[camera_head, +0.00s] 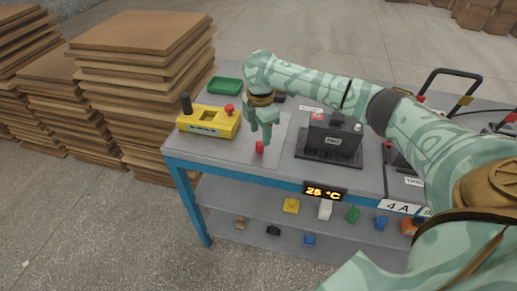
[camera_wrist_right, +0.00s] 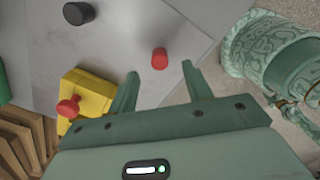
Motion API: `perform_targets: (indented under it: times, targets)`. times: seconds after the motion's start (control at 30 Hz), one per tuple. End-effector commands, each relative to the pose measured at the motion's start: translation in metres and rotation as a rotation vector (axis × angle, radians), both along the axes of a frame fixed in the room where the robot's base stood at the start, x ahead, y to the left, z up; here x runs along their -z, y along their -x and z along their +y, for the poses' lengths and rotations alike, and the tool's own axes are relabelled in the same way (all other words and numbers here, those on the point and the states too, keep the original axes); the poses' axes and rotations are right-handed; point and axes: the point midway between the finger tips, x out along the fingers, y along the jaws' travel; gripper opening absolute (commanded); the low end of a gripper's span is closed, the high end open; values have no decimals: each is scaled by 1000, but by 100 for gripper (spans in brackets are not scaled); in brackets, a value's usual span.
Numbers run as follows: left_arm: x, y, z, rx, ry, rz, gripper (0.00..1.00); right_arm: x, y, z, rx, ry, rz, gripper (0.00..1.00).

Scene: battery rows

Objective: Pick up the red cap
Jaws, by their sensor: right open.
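The small red cap (camera_head: 259,148) stands on the grey table near its front edge. In the right wrist view the red cap (camera_wrist_right: 159,58) lies just beyond the fingertips, about midway between them. My right gripper (camera_head: 263,138) points down right over the cap, with its fingers apart. In the right wrist view the right gripper (camera_wrist_right: 160,69) is open and empty. I cannot tell how high the tips are above the cap. My left gripper is not in view.
A yellow box (camera_head: 206,122) with a red button stands left of the gripper. A green tray (camera_head: 226,86) lies behind it. A black battery (camera_head: 334,138) on a dark base stands to the right. A black cap (camera_wrist_right: 77,13) shows in the wrist view. Small coloured parts lie on the lower shelf.

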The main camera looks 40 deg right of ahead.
Motion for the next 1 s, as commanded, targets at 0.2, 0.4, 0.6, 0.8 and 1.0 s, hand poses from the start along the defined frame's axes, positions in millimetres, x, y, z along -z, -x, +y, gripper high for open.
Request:
perform_targets:
  times: [0.2,0.4,0.6,0.8,1.0]
  targets:
    - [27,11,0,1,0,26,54,40,-2,3,1,-2,8,50]
    - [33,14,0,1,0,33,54,52,-2,2,0,1,0,50]
    - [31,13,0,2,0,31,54,49,-2,2,0,1,-1,33]
    - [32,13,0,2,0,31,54,49,-2,2,0,1,-1,3]
    - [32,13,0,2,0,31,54,49,-1,2,0,1,0,3]
